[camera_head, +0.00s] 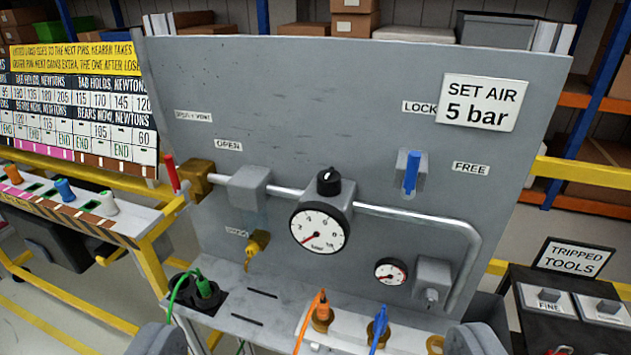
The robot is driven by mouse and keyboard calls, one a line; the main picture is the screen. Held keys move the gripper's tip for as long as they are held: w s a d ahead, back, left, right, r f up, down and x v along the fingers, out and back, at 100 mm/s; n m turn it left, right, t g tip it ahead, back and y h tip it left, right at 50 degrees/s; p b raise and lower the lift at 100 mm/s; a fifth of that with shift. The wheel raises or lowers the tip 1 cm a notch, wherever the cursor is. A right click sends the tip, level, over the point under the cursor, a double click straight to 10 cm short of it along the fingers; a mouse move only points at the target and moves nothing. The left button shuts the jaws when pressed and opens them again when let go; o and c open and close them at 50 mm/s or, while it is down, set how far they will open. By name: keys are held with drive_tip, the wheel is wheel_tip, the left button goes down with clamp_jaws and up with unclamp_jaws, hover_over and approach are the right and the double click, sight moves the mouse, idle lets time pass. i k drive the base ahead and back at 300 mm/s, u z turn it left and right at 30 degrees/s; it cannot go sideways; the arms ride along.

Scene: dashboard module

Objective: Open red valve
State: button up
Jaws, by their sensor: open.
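The red valve handle (171,175) stands nearly upright at the left edge of the grey panel (290,110), beside a brass valve body (197,178) at the left end of the pipe. A label reading OPEN (228,145) is to the right of and above the handle. My gripper (318,342) is open; its two dark fingers show at the bottom edge, wide apart. It is well below and to the right of the red handle and touches nothing visible. The large gauge (319,228) has its red needle at the low end.
A black knob (328,182) sits above the large gauge. A small gauge (391,271) is lower right. Green, orange and blue plugs with cables stand on the ledge (258,310). A yellow rail (150,240) runs at left.

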sight(179, 188)
drive_tip(key=z, duration=0.05)
drive_tip(key=k, duration=0.6)
drive_tip(key=u, duration=0.5)
drive_tip(key=i, duration=1.15)
drive_tip(key=z, duration=0.4)
